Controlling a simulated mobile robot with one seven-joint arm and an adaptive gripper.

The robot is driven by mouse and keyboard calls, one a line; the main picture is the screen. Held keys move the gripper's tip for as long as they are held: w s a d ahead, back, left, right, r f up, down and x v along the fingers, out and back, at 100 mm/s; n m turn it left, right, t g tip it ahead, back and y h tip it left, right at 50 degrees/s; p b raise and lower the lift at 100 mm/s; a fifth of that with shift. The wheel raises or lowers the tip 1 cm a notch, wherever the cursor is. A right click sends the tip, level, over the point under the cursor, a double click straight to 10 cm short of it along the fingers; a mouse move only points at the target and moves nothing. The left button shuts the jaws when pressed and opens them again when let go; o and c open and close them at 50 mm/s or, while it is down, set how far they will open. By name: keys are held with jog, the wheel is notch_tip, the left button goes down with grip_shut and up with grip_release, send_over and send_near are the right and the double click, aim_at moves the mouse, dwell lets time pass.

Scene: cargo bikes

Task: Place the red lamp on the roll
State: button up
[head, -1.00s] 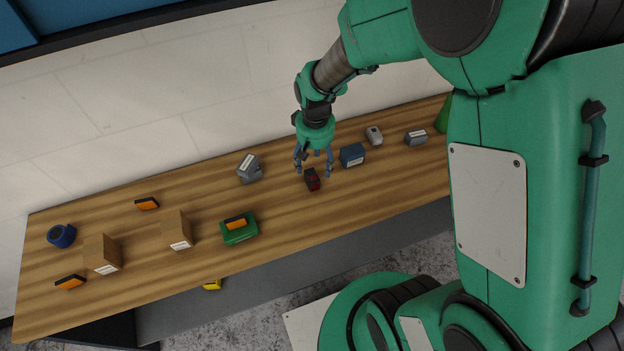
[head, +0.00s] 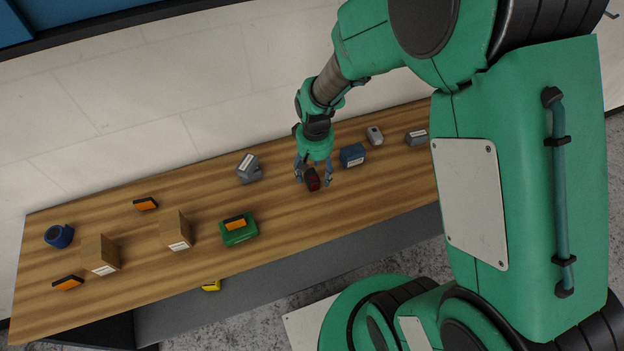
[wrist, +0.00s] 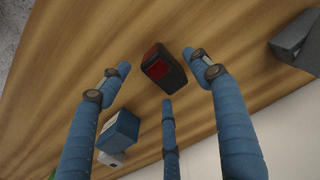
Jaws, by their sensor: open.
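The red lamp (head: 313,181) is a small dark block with a red face, resting on the wooden table. It also shows near the top middle of the wrist view (wrist: 163,68). My gripper (head: 312,180) is open, with its blue fingers pointing down around the lamp. In the wrist view, the spread fingertips (wrist: 160,78) lie to the left, right and below the lamp, and none clearly touches it. The roll (head: 60,236), a blue ring-like piece, lies at the table's far left end, well away from my gripper.
A blue box (head: 352,155) stands close to the right of my gripper. A grey item (head: 249,169) is to its left.

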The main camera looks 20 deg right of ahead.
aim_at(316, 177)
jog(key=c, duration=1.4)
jog(key=shift+r, duration=0.15)
jog(key=shift+r, duration=0.55)
jog(key=shift+s+r+p, duration=0.2)
jog(key=shift+r+p, duration=0.05)
jog(key=shift+r, duration=0.35)
jog(key=shift+s+r+p, duration=0.2)
jog(key=shift+r, duration=0.4)
jog(key=s+r+p, duration=0.1)
jog(key=s, duration=1.4)
jog(key=shift+a+r, duration=0.15)
jog(key=shift+s, duration=0.1)
